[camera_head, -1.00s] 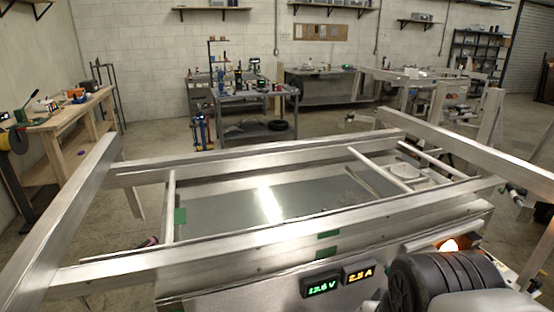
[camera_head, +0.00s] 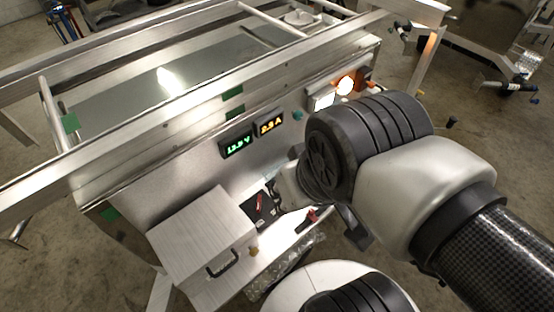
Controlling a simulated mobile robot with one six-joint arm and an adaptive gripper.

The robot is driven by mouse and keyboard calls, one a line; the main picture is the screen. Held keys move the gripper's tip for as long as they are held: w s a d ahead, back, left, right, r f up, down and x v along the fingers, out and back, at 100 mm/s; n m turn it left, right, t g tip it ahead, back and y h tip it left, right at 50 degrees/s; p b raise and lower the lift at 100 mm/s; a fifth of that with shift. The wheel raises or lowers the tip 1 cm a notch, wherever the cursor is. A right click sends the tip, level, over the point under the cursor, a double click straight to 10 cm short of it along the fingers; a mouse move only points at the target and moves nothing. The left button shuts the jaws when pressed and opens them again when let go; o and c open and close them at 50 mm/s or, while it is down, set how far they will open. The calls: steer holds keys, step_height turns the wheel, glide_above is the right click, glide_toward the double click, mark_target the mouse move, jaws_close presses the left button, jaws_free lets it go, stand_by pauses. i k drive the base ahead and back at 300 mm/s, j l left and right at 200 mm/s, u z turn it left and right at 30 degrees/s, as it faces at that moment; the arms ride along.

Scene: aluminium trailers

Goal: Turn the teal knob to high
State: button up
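A small teal knob (camera_head: 298,115) shows on the front panel (camera_head: 185,165) of the aluminium trailer, just right of the displays. Which way it points is too small to tell. A green display (camera_head: 238,147) reads about 13 V, and an amber display (camera_head: 270,125) reads about 2.3 A. My arm reaches in from the lower right, and its black-capped joint is just right of the knob in the picture. My gripper is mostly hidden behind my arm links, below the knob. I cannot tell its fingers or whether it holds anything.
A lit orange lamp (camera_head: 345,86) sits right of the knob, near my arm. A grey box (camera_head: 203,240) with a black handle stands below the panel. Red-handled items lie on the bright shelf beside it. The trailer's frame rails (camera_head: 180,105) run above the panel.

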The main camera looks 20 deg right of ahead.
mark_target(297, 115)
steer(key=j+z, duration=0.2)
steer(key=z, duration=0.25)
steer(key=i+j+z, duration=0.1)
steer(key=j+z, duration=0.15)
steer(key=z, duration=0.2)
